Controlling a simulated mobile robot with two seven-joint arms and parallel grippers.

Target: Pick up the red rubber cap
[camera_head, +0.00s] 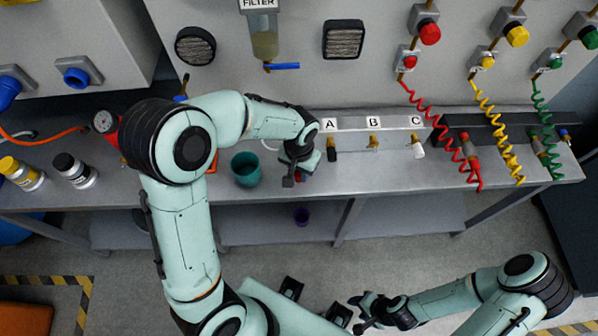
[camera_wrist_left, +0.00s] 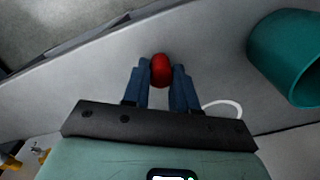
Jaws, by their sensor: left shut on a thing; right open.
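The red rubber cap (camera_wrist_left: 161,68) sits between the fingertips of my left gripper (camera_wrist_left: 160,82) in the left wrist view. The fingers are closed on its two sides. I cannot tell whether the cap touches the bench. My right gripper (camera_head: 362,314) is open and empty, low in the head view, away from the bench.
The teal cup (camera_head: 246,169) stands close to my left gripper; it also shows in the wrist view (camera_wrist_left: 290,58). Behind is a manifold (camera_head: 352,141) with ports marked A, B and C, a black cap at A and a white one at C. Coiled hoses (camera_head: 447,140) hang at right.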

